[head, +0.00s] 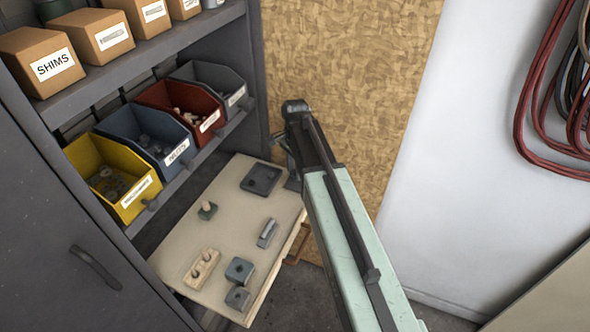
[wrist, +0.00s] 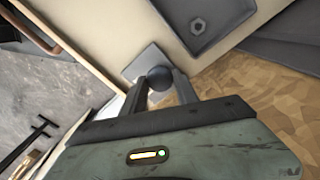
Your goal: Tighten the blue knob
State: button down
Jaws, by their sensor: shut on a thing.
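My gripper (wrist: 160,86) is shut on a dark, rounded blue-grey knob (wrist: 158,76), with one finger on each side of it. The knob sits at a light grey square block (wrist: 141,59) by the edge of the pale worktop (wrist: 110,25). In the head view my arm reaches to the far right corner of the worktop (head: 225,215). There the arm hides the knob, and the fingertips are not clear. How far the knob is turned cannot be told.
A dark square tray (head: 262,180) lies just left of my gripper; a hex nut (wrist: 198,25) shows in it. Several small blocks and fittings lie nearer. Yellow (head: 110,180), blue (head: 148,135) and red (head: 180,108) bins stand left. A chipboard wall (head: 345,80) rises behind.

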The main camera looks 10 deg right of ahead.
jog(key=shift+w+m, duration=0.1)
jog(key=shift+m, duration=0.9)
jog(key=c, duration=0.9)
grip_release()
jog(key=shift+c, duration=0.2)
jog(key=shift+r, duration=0.1)
notch_tip(320, 180, up, 8)
jog(key=p, duration=0.8)
jog(key=shift+f, duration=0.2)
